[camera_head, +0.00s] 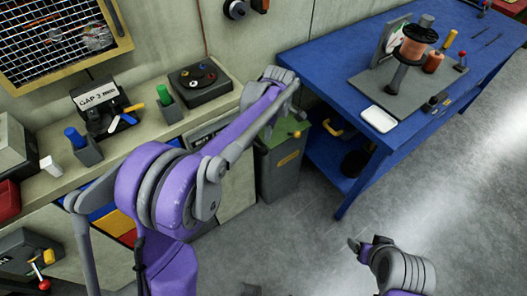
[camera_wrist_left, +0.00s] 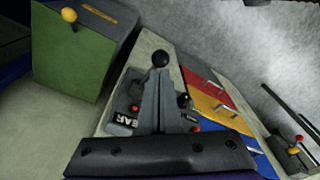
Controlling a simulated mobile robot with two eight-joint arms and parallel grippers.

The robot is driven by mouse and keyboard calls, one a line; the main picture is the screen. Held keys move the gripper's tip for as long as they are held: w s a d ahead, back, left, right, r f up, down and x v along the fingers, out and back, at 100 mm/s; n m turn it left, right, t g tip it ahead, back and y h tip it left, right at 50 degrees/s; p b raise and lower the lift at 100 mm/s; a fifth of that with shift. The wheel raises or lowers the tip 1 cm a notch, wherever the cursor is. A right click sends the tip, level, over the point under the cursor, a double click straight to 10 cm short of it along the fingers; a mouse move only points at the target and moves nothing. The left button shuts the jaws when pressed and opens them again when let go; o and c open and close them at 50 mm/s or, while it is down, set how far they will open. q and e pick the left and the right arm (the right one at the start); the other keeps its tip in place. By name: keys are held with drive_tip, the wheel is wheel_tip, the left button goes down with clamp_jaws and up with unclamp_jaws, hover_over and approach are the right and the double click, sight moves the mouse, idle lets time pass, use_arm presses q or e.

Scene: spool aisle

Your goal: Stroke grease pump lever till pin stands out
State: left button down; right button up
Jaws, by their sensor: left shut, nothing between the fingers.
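My left gripper (camera_head: 283,85) is shut and empty at the far end of the bench, above a dark box with a green top (camera_head: 280,165). In the left wrist view my shut grey fingers (camera_wrist_left: 160,82) point at a black ball knob (camera_wrist_left: 160,59), close to it; I cannot tell whether they touch. Behind them is a dark device with a partly covered label reading "EAR" (camera_wrist_left: 126,121). A yellow ball knob (camera_wrist_left: 68,15) stands over the green top. I cannot tell which knob belongs to the grease pump lever, and I make out no pin.
A blue table (camera_head: 345,85) with a copper spool (camera_head: 413,45) stands right. The bench (camera_head: 55,185) carries a "GAP 3 mm" box (camera_head: 98,99) and a dark knob box (camera_head: 200,78). A red-ball lever (camera_head: 44,284) is lower left. Bare floor lies between.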

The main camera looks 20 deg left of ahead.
sight(267, 150)
use_arm(q)
drive_tip(key=shift+a+f+b, duration=0.15)
drive_tip(key=shift+f+b, duration=0.8)
drive_tip(key=shift+f, duration=0.75)
drive_tip(key=shift+a+f+b, duration=0.15)
drive_tip(key=shift+f+b, duration=0.8)
drive_tip(key=shift+f, duration=0.7)
drive_tip(key=shift+f+b, duration=1.4)
drive_tip(key=shift+f, duration=0.85)
drive_tip(key=shift+r, duration=0.1)
drive_tip(key=d, duration=0.1)
drive_tip(key=d+r, duration=0.1)
drive_tip(key=d, duration=0.1)
drive_tip(key=shift+p, duration=0.35)
wheel_tip(267, 150, up, 11)
drive_tip(key=d+p, duration=0.1)
